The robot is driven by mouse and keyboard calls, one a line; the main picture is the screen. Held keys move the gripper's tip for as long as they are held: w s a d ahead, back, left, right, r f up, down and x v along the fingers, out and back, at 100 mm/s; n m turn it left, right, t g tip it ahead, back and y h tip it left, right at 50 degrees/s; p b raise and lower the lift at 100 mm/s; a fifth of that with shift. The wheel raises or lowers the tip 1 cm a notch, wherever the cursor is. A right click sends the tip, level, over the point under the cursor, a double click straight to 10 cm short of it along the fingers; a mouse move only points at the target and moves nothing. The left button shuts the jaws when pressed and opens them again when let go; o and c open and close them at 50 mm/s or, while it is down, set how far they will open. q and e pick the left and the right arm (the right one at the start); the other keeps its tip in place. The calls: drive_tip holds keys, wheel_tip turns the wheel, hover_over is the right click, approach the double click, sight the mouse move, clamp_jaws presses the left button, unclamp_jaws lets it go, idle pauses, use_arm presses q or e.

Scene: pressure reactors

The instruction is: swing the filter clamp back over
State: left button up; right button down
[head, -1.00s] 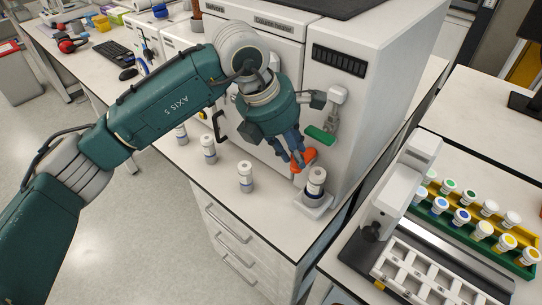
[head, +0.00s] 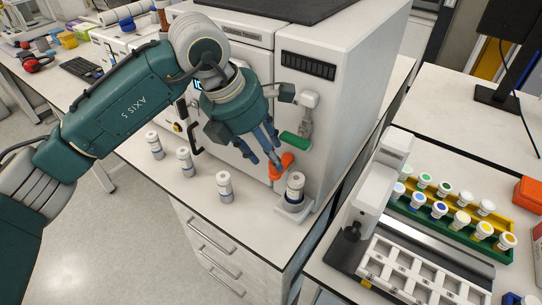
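My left arm comes in from the left, and its gripper (head: 266,162) hangs at the front of a white cabinet instrument. Its two blue fingers look apart. The right-hand finger is close to an orange part (head: 284,163) on the instrument's front; I cannot tell whether they touch. The orange part is just above and left of a white vial (head: 295,187) standing upright in a small white holder (head: 293,212). Above it is a grey-white bracket with a green handle (head: 295,141). I cannot tell for certain which part is the filter clamp. My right gripper is not in view.
Several white vials (head: 224,186) stand along the bench's front edge. On the right bench are a white device (head: 368,190), a rack of colour-capped vials (head: 455,238), a white slotted tray (head: 415,275) and an orange box (head: 529,191).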

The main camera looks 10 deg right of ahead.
use_arm(q)
drive_tip(key=v, duration=0.9)
drive_tip(key=shift+s, duration=0.15)
